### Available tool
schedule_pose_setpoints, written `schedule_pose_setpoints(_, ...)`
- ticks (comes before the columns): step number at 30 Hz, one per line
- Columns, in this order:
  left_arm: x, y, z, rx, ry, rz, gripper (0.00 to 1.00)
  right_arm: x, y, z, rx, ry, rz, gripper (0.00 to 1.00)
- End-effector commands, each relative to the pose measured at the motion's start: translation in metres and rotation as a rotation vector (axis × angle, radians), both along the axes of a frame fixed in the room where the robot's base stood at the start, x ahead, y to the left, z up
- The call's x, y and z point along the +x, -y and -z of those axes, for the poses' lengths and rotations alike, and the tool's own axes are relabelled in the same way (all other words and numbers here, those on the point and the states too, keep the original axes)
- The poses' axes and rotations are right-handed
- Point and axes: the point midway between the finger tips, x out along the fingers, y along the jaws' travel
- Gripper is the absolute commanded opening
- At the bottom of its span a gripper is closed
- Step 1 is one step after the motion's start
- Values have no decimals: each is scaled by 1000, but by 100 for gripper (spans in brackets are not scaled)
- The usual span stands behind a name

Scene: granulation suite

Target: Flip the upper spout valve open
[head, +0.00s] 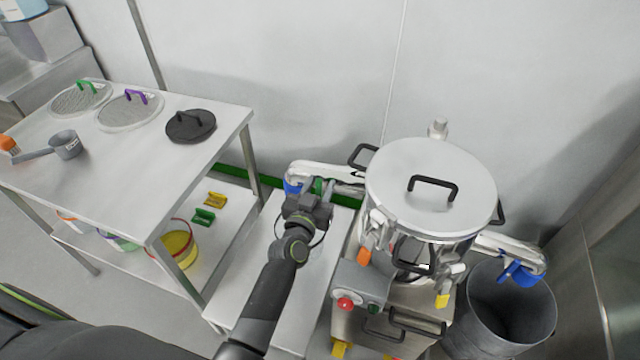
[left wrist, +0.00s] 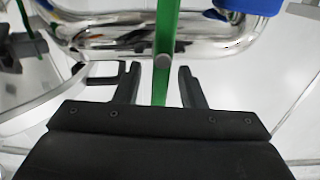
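A steel spout (head: 325,169) sticks out to the left of the lidded steel vessel (head: 385,190). It carries a green lever (head: 318,185) and a blue part (head: 292,186). My left gripper (head: 318,197) is at this spout, partly hidden by its own wrist. A second spout (head: 510,250) with a blue lever (head: 520,273) leaves the vessel at the right. My right gripper is not in view.
A grey bin (head: 500,325) stands under the right spout. A control box with a red button (head: 345,304) is in front of the vessel. A steel table (head: 110,190) with sieves, a black lid and a scoop stands at left. The wall is close behind.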

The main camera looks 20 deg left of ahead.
Motion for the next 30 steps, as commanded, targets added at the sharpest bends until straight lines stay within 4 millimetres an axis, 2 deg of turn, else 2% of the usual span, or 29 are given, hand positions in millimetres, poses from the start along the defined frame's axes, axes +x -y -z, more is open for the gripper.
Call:
schedule_pose_setpoints(2, 0, 0, 0, 0, 0, 0, 35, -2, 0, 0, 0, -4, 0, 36)
schedule_pose_setpoints(10, 0, 0, 0, 0, 0, 0, 0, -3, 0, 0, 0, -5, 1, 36)
schedule_pose_setpoints(20, 0, -1, 0, -26, -1, 0, 0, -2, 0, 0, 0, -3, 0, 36)
schedule_pose_setpoints(30, 0, -6, 1, -227, -8, 0, 0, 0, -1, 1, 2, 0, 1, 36)
